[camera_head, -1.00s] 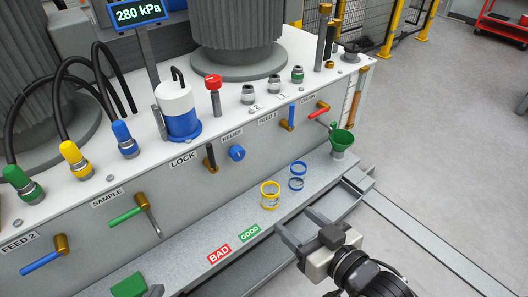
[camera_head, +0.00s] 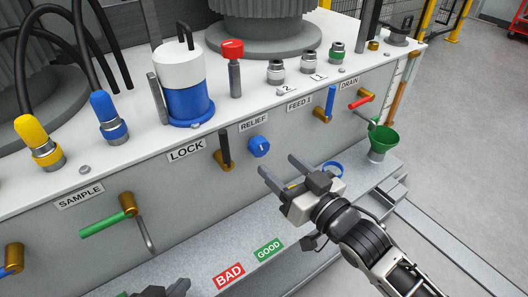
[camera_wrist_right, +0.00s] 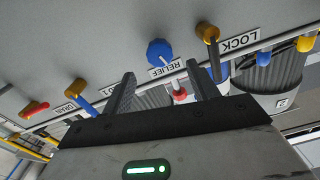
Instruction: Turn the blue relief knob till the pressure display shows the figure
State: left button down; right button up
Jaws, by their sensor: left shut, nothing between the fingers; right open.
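The blue relief knob (camera_head: 259,147) sits on the panel's front face under the RELIEF label (camera_head: 254,123), with a pale mark on its face. It also shows in the right wrist view (camera_wrist_right: 160,51), beyond the fingertips. My right gripper (camera_head: 277,164) is open and empty, its fingers just below and right of the knob, apart from it as far as I can see. Its fingers also show in the right wrist view (camera_wrist_right: 160,85). My left gripper (camera_head: 165,291) is only partly in view at the bottom edge, shut and empty. The pressure display is out of the head view.
The LOCK handle (camera_head: 226,148) stands just left of the knob. The FEED 1 handle (camera_head: 329,104), the red DRAIN handle (camera_head: 361,100) and a green funnel (camera_head: 382,140) are to the right. A blue ring (camera_head: 331,168) lies on the ledge behind my right gripper.

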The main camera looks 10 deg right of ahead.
aim_at(262, 150)
pick_arm(q)
jog(key=shift+w+d+f+b, duration=0.1)
jog(key=shift+w+f+b, duration=0.1)
jog(key=shift+f+b, duration=0.25)
pick_arm(e)
jog(key=x, duration=0.6)
jog(key=shift+d, duration=0.1)
pick_arm(q)
jog(key=shift+r, duration=0.15)
pick_arm(e)
jog(key=shift+w+a, duration=0.2)
jog(key=shift+w, duration=0.1)
pick_arm(q)
jog(key=shift+r, duration=0.1)
